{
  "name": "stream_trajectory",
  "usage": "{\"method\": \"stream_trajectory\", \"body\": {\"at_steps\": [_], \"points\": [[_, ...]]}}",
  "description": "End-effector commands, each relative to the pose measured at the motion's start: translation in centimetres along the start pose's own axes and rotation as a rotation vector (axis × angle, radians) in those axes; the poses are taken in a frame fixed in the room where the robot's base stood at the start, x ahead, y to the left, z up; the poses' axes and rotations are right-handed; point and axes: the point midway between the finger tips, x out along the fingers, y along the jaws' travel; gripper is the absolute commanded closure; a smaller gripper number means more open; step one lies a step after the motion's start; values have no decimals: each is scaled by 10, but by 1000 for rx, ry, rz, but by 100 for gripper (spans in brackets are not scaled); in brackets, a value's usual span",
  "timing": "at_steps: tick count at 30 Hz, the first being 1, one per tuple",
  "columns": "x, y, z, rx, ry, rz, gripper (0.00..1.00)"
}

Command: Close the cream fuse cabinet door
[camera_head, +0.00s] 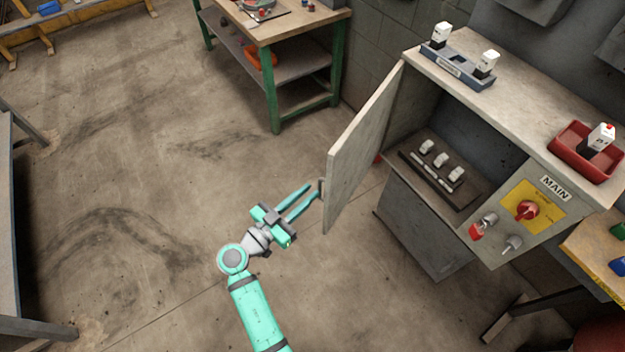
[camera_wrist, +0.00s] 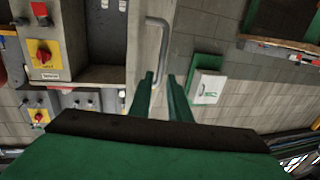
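The cream fuse cabinet (camera_head: 520,95) stands at the right with its door (camera_head: 362,145) swung wide open. The door's free edge points toward the middle of the floor. A small grey handle (camera_head: 321,187) sits near that edge; in the wrist view it is a bent bar (camera_wrist: 163,45) on the cream door panel (camera_wrist: 138,50). My gripper (camera_head: 314,191) is right by the handle with its two fingers apart.
A fuse holder (camera_head: 457,66) and a red tray (camera_head: 570,165) sit on top. A green-legged workbench (camera_head: 275,90) stands behind the door.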

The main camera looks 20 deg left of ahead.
Motion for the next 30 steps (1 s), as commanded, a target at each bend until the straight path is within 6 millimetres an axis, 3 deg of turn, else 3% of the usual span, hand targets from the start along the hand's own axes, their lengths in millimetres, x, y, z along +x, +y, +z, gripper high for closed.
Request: {"method": "stream_trajectory", "body": {"at_steps": [6,12,23,25,29,30], "points": [[36,0,0,0,0,1,83],[54,0,0,0,-2,0,83],[58,0,1,-1,-2,-1,83],[58,0,1,-1,-2,-1,100],[58,0,1,-1,-2,-1,100],[47,-26,-1,0,1,-7,100]]}}
